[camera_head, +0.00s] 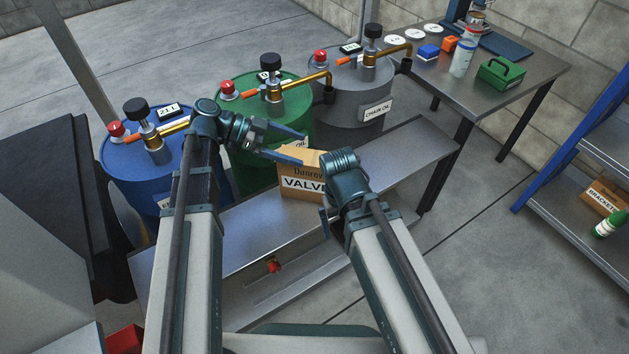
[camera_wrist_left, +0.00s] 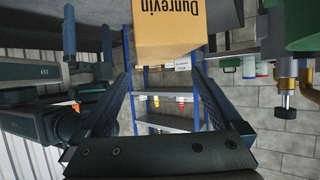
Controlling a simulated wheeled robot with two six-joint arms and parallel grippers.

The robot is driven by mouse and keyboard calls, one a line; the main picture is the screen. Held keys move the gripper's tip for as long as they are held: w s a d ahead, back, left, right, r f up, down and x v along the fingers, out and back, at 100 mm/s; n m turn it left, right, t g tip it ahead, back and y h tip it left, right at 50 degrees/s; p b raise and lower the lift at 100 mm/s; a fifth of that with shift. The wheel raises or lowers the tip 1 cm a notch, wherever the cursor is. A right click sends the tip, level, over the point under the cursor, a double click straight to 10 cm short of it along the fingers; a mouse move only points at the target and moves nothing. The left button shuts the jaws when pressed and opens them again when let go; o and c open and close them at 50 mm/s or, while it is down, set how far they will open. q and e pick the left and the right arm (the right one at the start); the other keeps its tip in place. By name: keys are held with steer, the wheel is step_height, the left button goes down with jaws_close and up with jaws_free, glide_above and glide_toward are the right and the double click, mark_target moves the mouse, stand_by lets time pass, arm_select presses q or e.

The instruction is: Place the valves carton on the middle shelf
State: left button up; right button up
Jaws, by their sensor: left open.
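The valves carton (camera_head: 302,188), brown with a white label, stands on the metal bench in front of the green drum. My left gripper (camera_head: 301,149) is open at the carton's upper left, its fingers apart near the top; I cannot tell if they touch it. In the left wrist view, which is upside down, the carton (camera_wrist_left: 183,30) shows ahead of the open fingers. My right gripper (camera_head: 326,221) is beside the carton's right side, its jaws mostly hidden by its wrist. The blue-framed shelf unit (camera_head: 575,137) is cut off at the right; which shelf is the middle one is unclear.
Blue (camera_head: 150,170), green (camera_head: 300,95) and grey (camera_head: 350,95) drums with brass taps stand behind the bench (camera_head: 225,240). A brackets carton (camera_head: 603,196) and a green bottle (camera_head: 609,224) occupy a shelf. A worktable (camera_head: 545,68) holds cans and a green box. Floor before the shelves is clear.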

mark_target(310, 157)
arm_select(q)
steer(key=d+f+b, duration=0.1)
steer(key=d, duration=0.1)
steer(key=d+f+b, duration=0.1)
steer(key=f+b, duration=0.1)
steer(key=shift+s+d+f, duration=0.2)
steer(key=shift+d+f, duration=0.05)
steer(key=shift+d, duration=0.3)
steer(key=shift+r, duration=0.1)
jaws_close()
